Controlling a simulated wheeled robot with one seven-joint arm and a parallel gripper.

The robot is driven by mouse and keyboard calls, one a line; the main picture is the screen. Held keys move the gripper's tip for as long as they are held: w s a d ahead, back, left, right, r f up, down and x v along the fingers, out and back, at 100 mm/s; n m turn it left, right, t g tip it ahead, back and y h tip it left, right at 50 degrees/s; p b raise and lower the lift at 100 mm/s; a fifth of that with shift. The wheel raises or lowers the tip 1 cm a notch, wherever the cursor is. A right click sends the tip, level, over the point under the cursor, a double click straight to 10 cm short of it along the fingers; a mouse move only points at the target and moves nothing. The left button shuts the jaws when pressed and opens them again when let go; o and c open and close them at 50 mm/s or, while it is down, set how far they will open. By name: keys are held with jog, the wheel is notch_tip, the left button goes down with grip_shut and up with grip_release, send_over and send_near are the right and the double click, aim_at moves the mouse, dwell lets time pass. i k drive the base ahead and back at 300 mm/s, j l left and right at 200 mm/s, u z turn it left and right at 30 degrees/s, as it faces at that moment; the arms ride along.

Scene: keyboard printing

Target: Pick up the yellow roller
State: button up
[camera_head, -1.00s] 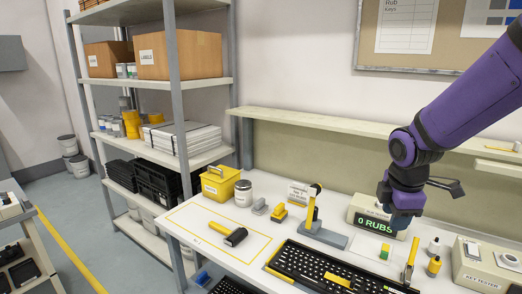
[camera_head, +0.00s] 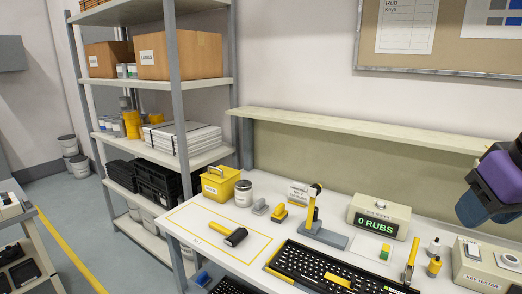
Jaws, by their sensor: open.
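The yellow roller (camera_head: 231,237) lies on the white bench, inside a yellow-outlined rectangle near the front left. It has a yellow handle pointing to the back left and a dark roller head at its right end. Nothing covers it. Part of my purple arm shows at the right edge, above the right end of the bench and far from the roller. My gripper's fingers do not show in this view.
A yellow bin (camera_head: 219,183), a grey jar (camera_head: 243,193) and small yellow and grey blocks stand behind the roller. An upright yellow-handled stand (camera_head: 311,212) and a black keyboard (camera_head: 335,272) lie to its right. A counter box reads "0 RUBS" (camera_head: 377,221).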

aim_at(223, 229)
jog(key=i+j+u, duration=0.1)
jog(key=j, duration=0.35)
jog(key=i+j+u, duration=0.1)
jog(key=i+j, duration=0.25)
jog(key=i+j+u, duration=0.1)
jog(key=i+j, duration=0.15)
jog(key=j, duration=0.25)
jog(key=i+j+u, duration=0.1)
jog(key=i+j, duration=0.2)
jog(key=j, duration=0.1)
